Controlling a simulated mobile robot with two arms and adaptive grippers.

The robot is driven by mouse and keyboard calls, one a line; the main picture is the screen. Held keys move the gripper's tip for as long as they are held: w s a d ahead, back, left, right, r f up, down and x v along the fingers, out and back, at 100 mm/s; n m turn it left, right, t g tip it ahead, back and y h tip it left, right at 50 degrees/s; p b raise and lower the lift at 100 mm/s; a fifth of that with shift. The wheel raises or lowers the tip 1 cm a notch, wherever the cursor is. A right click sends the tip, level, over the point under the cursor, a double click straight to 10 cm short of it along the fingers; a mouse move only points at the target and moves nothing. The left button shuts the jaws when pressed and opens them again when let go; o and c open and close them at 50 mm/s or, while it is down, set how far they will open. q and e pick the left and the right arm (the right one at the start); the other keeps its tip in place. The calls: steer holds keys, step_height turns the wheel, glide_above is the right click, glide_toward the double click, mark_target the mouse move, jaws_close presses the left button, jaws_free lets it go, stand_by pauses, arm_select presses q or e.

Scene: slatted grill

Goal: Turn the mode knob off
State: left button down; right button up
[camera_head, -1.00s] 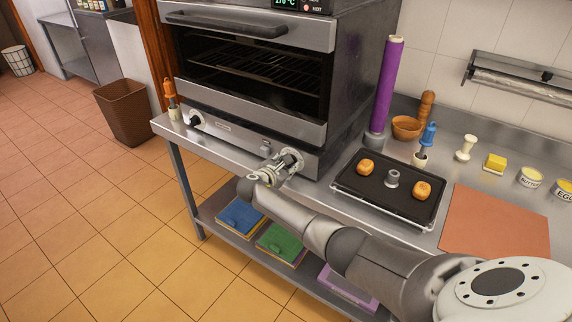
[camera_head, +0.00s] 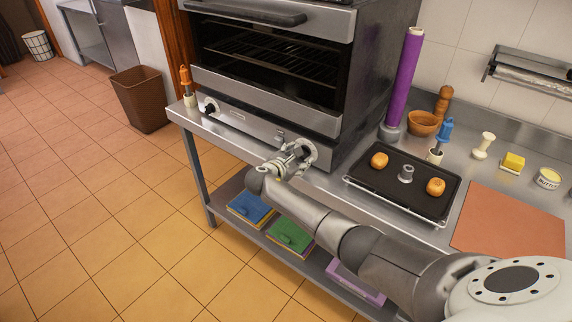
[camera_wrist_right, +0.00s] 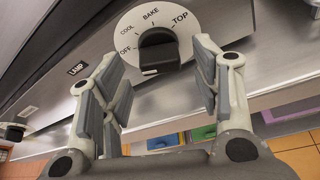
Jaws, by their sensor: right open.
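The mode knob (camera_wrist_right: 158,50) is black on a round white dial (camera_wrist_right: 128,28) marked OFF, COOL, BAKE and TOP in the right wrist view. A white mark shows at the knob's lower left edge, below the OFF label. My right gripper (camera_wrist_right: 158,62) is open, with one finger on each side of the knob; I cannot tell whether either touches it. In the head view my right gripper (camera_head: 290,162) is at the right end of the oven's (camera_head: 265,75) lower front panel and mostly hides the knob. My left gripper is not in view.
Another knob (camera_head: 210,106) sits at the panel's left end, near an orange-handled tool (camera_head: 187,88). A black tray (camera_head: 407,203) with buns lies on the counter right of the oven, beside a purple roll (camera_head: 404,85). Colored boards (camera_head: 290,237) lie on the shelf below.

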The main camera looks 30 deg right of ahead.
steer(key=v, duration=1)
steer(key=s+a+f+m+g+y+b, duration=0.15)
steer(key=s+f, duration=0.45)
steer(key=f, duration=0.7)
steer(key=s+a+f+m+g+y, duration=0.1)
steer(key=s+f+m+y, duration=0.15)
steer(key=s+f, duration=0.65)
steer(key=s+a+f+m+g+y, duration=0.1)
steer(key=s+a+f+y, duration=0.2)
steer(key=f, duration=1.3)
steer(key=s+a+f+m+g+y, duration=0.1)
steer(key=s+f+m, duration=0.3)
steer(key=s, duration=0.8)
steer(key=s+a+f+m+y+b, duration=0.1)
steer(key=s+f+m, duration=0.3)
steer(key=s, duration=0.9)
steer(key=s+a+f+m+g+y+b, duration=0.1)
steer(key=s+f+m, duration=0.3)
steer(key=s+f, duration=0.5)
steer(key=s+a+y, duration=0.1)
steer(key=s, duration=0.2)
steer(key=shift+s+a+g+y, duration=0.15)
steer(key=shift+s+g+y, duration=0.05)
steer(key=shift+g+y, duration=0.2)
